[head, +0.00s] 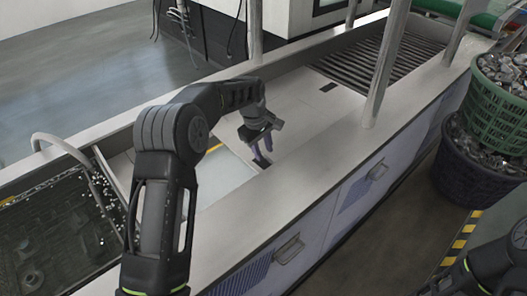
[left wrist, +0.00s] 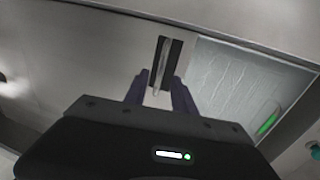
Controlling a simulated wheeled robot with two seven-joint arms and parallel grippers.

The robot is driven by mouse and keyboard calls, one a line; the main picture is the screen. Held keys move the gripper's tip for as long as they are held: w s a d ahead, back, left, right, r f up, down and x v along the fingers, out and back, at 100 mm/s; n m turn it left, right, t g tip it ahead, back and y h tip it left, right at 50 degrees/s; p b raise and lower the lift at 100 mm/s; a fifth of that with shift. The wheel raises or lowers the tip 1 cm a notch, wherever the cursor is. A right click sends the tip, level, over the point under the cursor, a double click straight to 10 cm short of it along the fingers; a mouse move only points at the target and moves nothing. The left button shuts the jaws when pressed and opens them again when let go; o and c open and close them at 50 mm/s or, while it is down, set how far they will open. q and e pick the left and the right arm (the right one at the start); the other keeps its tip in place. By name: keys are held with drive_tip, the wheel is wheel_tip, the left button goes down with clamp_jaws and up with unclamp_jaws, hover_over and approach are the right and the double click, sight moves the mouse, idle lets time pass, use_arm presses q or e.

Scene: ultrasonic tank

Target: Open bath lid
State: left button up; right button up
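The bath lid (head: 298,97) is a flat pale panel set in the long counter, beside the open water of the bath (head: 222,178). A dark recess with a thin light handle bar (left wrist: 160,65) shows in the left wrist view. My left gripper (head: 262,150) reaches down over the lid's near edge beside the water. In the left wrist view its two purple fingers (left wrist: 161,78) are apart, one on each side of the bar. A clear gap shows beside the bar; contact cannot be told. My right gripper is not in view.
A bent pipe (head: 70,148) and a dark wet grid (head: 50,235) lie to the left. Upright posts (head: 385,65) stand on the counter, with rollers (head: 385,55) behind. Green (head: 497,105) and purple (head: 475,165) baskets of metal parts stand at right.

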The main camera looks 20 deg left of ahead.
use_arm(q)
wheel_tip(320, 180, up, 7)
drive_tip(key=s, duration=0.1)
drive_tip(key=shift+a+f+b, duration=0.15)
drive_tip(key=shift+a+b, duration=0.15)
drive_tip(key=shift+b, duration=0.05)
drive_tip(key=shift+s, duration=0.1)
